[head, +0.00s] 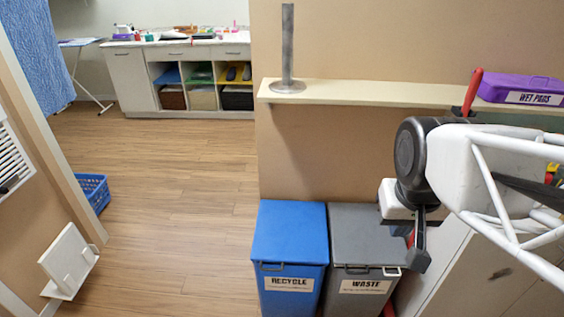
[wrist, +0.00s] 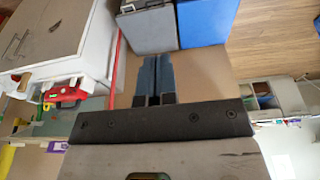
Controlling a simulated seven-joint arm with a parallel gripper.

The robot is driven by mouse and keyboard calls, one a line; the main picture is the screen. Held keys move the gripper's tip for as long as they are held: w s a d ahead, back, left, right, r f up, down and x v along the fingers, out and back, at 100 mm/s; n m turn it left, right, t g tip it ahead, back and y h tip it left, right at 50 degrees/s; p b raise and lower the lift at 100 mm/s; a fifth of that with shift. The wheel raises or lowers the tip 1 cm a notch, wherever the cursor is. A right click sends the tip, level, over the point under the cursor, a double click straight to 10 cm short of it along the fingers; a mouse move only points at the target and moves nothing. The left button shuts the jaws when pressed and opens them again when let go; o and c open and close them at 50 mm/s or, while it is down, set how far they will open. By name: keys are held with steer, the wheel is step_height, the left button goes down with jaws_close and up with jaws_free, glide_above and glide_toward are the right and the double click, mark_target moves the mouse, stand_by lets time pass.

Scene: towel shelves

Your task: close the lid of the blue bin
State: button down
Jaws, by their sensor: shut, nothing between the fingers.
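The blue bin (head: 292,283), labelled RECYCLE, stands on the floor against the tan partition in the head view. Its blue lid (head: 290,232) lies flat over the top and looks shut. In the wrist view the blue bin (wrist: 207,22) shows at the upper edge. My gripper (head: 418,250) hangs to the right of the blue bin, beyond the grey bin, and touches neither bin. In the wrist view my gripper (wrist: 155,75) has its two fingers together with nothing between them.
A grey WASTE bin (head: 363,238) stands right beside the blue bin. A shelf (head: 390,92) above holds a metal post (head: 288,50) and a purple WET PADS box (head: 520,88). A pale cabinet (head: 450,258) stands at right. The wooden floor (head: 170,180) at left is open.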

steer(key=w+a+f, duration=0.1)
steer(key=w+a, duration=0.4)
steer(key=w, duration=0.6)
steer(key=w+a+f, duration=0.1)
steer(key=w+a, duration=0.4)
steer(key=w, duration=0.6)
steer(key=w+a+f, duration=1)
steer(key=w+a, duration=0.4)
steer(key=shift+w, duration=0.15)
steer(key=shift+f, duration=0.15)
steer(key=s+x, duration=0.2)
steer(key=x, duration=1)
steer(key=shift+s+f, duration=0.5)
steer(key=shift+f, duration=0.15)
